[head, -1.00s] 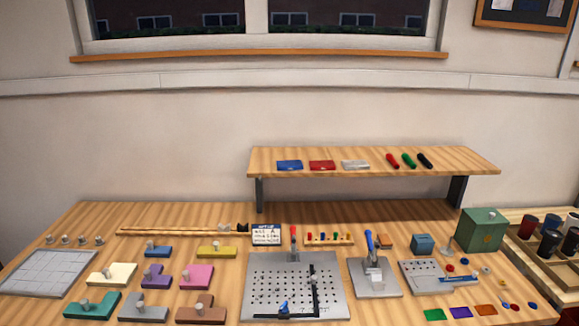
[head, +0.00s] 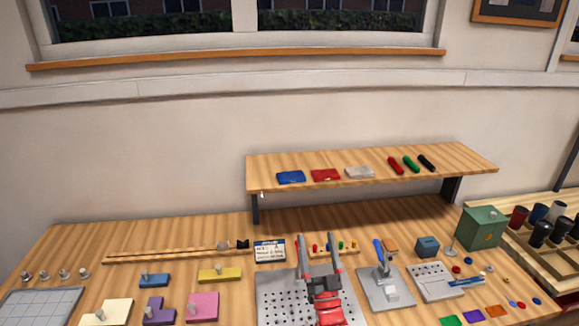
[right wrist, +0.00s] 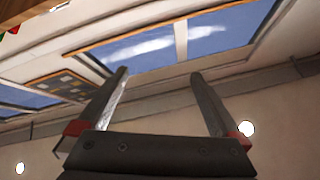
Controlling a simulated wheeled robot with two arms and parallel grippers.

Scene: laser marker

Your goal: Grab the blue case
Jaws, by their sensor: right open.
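The blue case (head: 291,177) lies flat at the left end of the raised wooden shelf (head: 400,175) in the head view. A red case (head: 326,175) and a clear-grey case (head: 359,173) lie to its right. My right gripper (head: 318,240) is open and empty. In the head view it points up over the metal hole plate, below the shelf and in front of it. My left gripper is in neither view.
Red, green and black handles (head: 411,164) lie on the shelf's right part. On the bench stand a small card sign (head: 270,251), a blue-handled press (head: 384,280) and a green box (head: 481,228). Coloured blocks with knobs lie at the left.

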